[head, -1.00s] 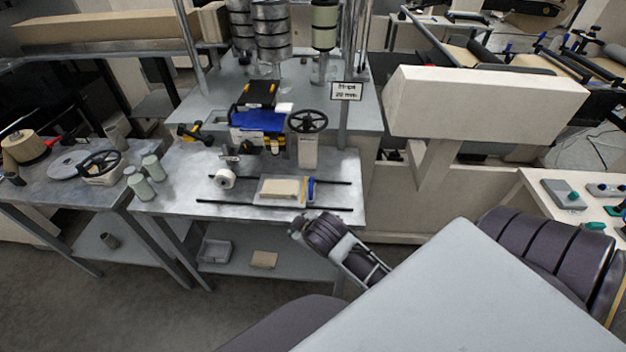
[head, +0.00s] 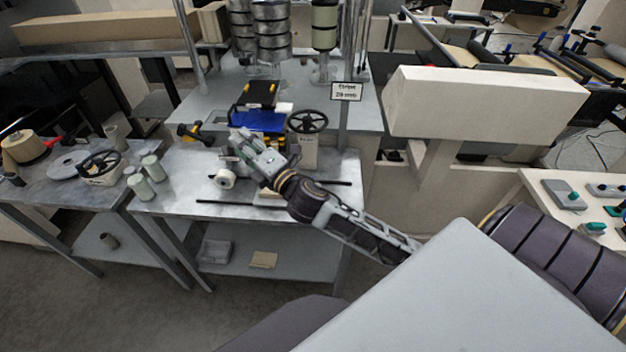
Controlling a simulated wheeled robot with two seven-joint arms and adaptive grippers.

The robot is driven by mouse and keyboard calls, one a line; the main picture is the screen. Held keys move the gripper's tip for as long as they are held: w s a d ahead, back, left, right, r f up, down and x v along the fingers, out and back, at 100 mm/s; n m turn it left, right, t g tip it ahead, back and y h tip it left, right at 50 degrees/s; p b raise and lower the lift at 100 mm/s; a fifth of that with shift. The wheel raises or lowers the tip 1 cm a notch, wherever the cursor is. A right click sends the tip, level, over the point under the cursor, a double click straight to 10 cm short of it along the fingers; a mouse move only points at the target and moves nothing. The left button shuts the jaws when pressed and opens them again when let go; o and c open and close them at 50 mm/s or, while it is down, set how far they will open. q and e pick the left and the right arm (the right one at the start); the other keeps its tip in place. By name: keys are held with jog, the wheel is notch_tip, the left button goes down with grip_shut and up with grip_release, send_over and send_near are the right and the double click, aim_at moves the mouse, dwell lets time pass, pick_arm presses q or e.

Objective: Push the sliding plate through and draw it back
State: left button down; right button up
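The sliding plate with its beige block (head: 268,194) lies between two dark rails on the metal table, mostly hidden behind my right arm. Only a small pale part of it shows. My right gripper (head: 240,141) is over the table, beyond the plate and in front of the blue-topped unit (head: 258,120). Its fingers point away toward the back left. They are too small to tell whether they are open or shut, and I see nothing clearly held. My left gripper is not in view.
A black handwheel (head: 307,121) on a pale post stands close to the right of the gripper. The front rail (head: 235,203) crosses the table. The table's front left (head: 175,210) is mostly clear.

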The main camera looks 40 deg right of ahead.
jog(key=a+r+n+y, duration=0.45)
jog(key=n+y, duration=0.25)
jog(key=n, duration=0.3)
jog(key=n+g+h, duration=0.9)
jog(key=n+g, duration=0.9)
jog(key=n, duration=1.4)
send_over(313, 179)
jog(key=s+d, duration=0.1)
jog(key=s, duration=0.2)
notch_tip(313, 179, down, 13)
jog(key=shift+s+r, duration=0.15)
jog(key=shift+r, duration=0.05)
jog(key=shift+f, duration=0.1)
jog(key=shift+w+a+f+p, duration=0.35)
jog(key=shift+f+p, duration=0.1)
jog(key=shift+f, duration=1.8)
jog(key=shift+w+a+f+p, duration=0.2)
jog(key=shift+a+f+p, duration=0.2)
jog(key=shift+f, duration=1.8)
jog(key=shift+w+a+f+p, duration=0.3)
jog(key=shift+f+p, duration=0.2)
jog(key=shift+f, duration=1.75)
